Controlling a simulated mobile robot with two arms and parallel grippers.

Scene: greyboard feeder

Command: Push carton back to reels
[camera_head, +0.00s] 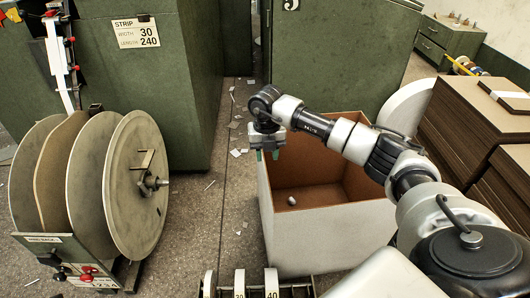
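The carton (325,238) is an open-topped box, white outside and brown inside, standing on the floor at the centre. A small pale object (291,201) lies on its bottom. Several large reels (135,185) stand upright on a stand at the left, with bare floor between them and the carton. My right gripper (267,154) points down at the carton's far-left corner. My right arm hides the carton's right side. My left gripper is not in view.
Green machine housings (340,60) stand behind the carton, and another (185,80) stands behind the reels. Stacks of brown board (465,130) stand at the right. A low rack with numbered discs (271,283) is at the bottom. Paper scraps litter the floor (205,215).

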